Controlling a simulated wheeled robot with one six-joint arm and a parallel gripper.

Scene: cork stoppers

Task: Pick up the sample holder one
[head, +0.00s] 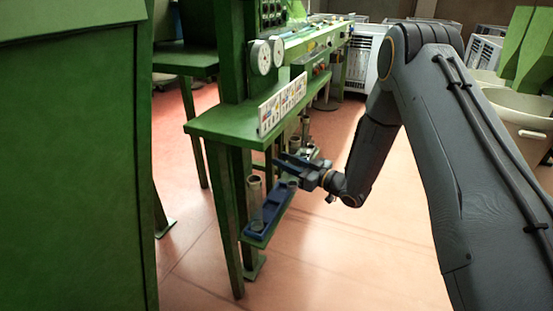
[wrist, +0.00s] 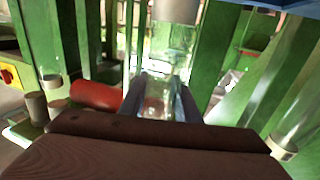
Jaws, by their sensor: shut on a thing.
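My gripper (head: 285,165) reaches in over the low green shelf under the machine, seen small in the head view. In the wrist view its two bluish fingers (wrist: 160,105) are shut on a clear glass holder (wrist: 161,60) with a grey end piece (wrist: 175,10) at the top. I take this to be the sample holder, but no label is readable. The lower end of the glass is blurred between the fingers. In the head view I cannot make out the held piece clearly.
Another clear tube (head: 255,203) stands upright on a blue base (head: 262,217) near the shelf's front end. In the wrist view a red cylinder (wrist: 96,95) and a brownish cylinder (wrist: 37,109) are at left. Green posts (head: 223,220) stand close by.

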